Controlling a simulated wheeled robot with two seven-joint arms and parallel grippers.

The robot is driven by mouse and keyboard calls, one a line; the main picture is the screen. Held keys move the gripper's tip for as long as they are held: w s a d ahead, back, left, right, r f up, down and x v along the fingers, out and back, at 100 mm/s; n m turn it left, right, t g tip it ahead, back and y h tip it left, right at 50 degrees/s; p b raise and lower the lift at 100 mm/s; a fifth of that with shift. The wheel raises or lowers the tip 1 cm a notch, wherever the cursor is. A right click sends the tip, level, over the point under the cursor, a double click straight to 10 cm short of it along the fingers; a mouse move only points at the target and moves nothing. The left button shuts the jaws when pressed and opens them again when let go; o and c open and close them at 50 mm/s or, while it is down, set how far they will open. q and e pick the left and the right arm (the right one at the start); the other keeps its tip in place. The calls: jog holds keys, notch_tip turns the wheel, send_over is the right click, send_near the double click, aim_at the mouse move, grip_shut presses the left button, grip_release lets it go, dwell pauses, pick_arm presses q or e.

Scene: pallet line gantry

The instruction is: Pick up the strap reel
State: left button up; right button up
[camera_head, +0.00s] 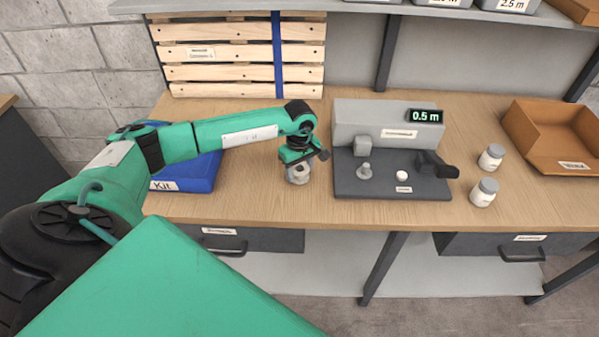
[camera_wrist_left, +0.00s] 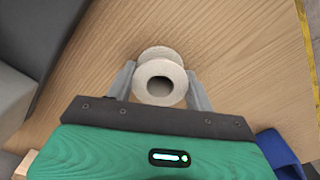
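The strap reel (camera_head: 299,174) is a pale, spool-shaped reel standing on the wooden bench, left of the grey measuring device. In the left wrist view the strap reel (camera_wrist_left: 146,70) shows its round flanges and dark centre hole between my two fingers. My left gripper (camera_head: 300,160) is directly above and around the reel, pointing down. In the left wrist view the fingers of my left gripper (camera_wrist_left: 160,80) lie along both sides of the reel, very close to its rim. Whether they press on it cannot be told. My right gripper is not in view.
The grey device (camera_head: 370,122) with a 0.5 m display stands just right of the reel. A blue kit box (camera_head: 186,176) lies to the left. Two white jars (camera_head: 484,192) (camera_head: 491,157) and an orange tray (camera_head: 548,170) are at the right. A slatted pallet (camera_head: 215,55) stands behind.

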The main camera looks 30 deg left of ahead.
pick_arm(q)
jog(key=shift+c, duration=1.2)
jog(key=shift+r, duration=0.1)
